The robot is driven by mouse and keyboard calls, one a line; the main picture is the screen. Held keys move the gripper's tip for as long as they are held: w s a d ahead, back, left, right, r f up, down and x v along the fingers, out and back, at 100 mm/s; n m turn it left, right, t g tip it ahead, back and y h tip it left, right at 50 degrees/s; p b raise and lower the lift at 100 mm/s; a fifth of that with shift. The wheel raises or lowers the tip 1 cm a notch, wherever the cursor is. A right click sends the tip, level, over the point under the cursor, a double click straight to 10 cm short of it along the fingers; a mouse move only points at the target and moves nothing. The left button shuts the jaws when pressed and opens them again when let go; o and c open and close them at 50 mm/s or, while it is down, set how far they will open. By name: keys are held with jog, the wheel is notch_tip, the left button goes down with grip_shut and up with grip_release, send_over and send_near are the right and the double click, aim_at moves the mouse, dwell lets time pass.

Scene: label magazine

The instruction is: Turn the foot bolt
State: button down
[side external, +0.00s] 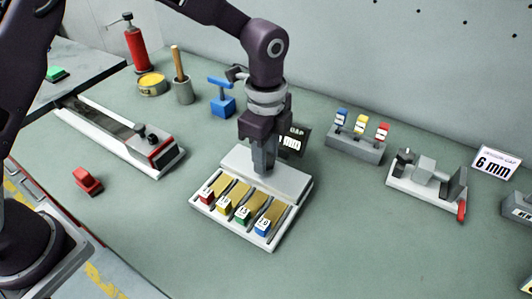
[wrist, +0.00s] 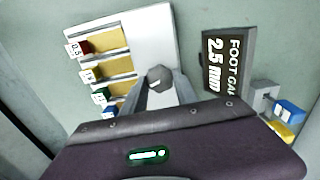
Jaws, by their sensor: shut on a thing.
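The white label magazine (side external: 250,234) lies on the green bench, with coloured, numbered tabs in red, yellow, green and blue along its front and a raised plain plate (side external: 290,181) behind. My gripper (side external: 263,172) points down over this plate, fingers shut. In the wrist view my gripper (wrist: 160,92) closes around a grey rounded head, which I take as the foot bolt (wrist: 158,74). The fingers hide most of it, and its turn angle cannot be read. A dark sign (wrist: 222,62) reading "FOOT GAP 2.5 mm" stands beside the magazine, partly behind my gripper in the side view.
A grey rack (side external: 355,148) with blue, yellow and red tags stands to the right rear. Beyond it are a grey fixture (side external: 428,184) and a "6 mm" sign (side external: 495,163). A long slide (side external: 120,135) and a red block (side external: 88,181) lie left. The front bench is clear.

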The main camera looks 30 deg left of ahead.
jog(key=n, duration=0.4)
jog(key=shift+n, duration=0.4)
jog(key=n, duration=0.5)
jog(key=shift+w+r, duration=0.1)
jog(key=n, duration=0.4)
jog(key=shift+n, duration=0.4)
jog(key=shift+a+n, duration=0.1)
jog(key=shift+n, duration=2.4)
jog(key=c, duration=0.9)
grip_release()
jog(key=shift+c, duration=0.2)
